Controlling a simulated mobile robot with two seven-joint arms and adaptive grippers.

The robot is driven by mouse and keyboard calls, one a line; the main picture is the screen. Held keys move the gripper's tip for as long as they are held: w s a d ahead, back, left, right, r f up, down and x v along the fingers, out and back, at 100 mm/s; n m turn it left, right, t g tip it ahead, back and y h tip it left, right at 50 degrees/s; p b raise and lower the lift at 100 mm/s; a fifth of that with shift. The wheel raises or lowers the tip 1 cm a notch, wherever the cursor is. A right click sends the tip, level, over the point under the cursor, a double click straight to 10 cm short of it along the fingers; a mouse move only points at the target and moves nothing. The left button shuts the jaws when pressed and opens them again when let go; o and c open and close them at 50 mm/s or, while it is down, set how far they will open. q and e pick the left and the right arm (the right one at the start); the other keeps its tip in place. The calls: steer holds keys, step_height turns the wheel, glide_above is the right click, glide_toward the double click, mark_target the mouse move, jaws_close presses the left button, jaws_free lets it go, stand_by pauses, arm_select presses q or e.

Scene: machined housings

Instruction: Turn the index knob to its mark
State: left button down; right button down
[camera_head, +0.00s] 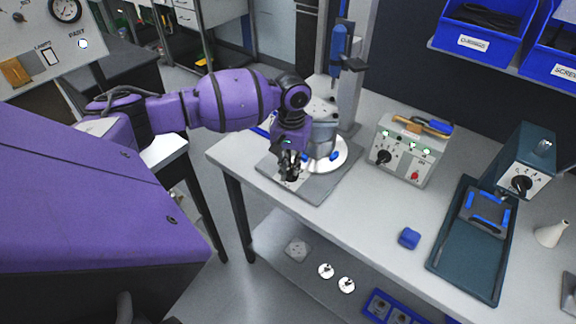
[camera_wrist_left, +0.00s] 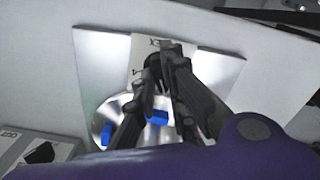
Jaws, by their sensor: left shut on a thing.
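The index knob (camera_wrist_left: 152,76) is dark and sits on a white plate (camera_wrist_left: 138,50) with partly hidden lettering and a "4". The plate lies on a grey metal base (camera_wrist_left: 215,70) on the bench. My left gripper (camera_head: 290,172) reaches down to the knob; in the left wrist view its fingers (camera_wrist_left: 164,72) are closed around it. The fingers cover most of the knob, so its pointer and the mark cannot be made out. My right gripper is not in view.
Beside the knob, a round silver plate (camera_head: 342,152) with blue clamps carries a grey housing (camera_head: 322,135). A control box (camera_head: 408,150), a blue block (camera_head: 409,238) and a dark tray (camera_head: 450,262) stand to the right. The bench front edge is close to the base.

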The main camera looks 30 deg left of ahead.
mark_target(291, 169)
arm_select(q)
steer(key=c, duration=1.9)
jaws_free()
steer(key=shift+o, duration=0.4)
step_height(291, 169, up, 12)
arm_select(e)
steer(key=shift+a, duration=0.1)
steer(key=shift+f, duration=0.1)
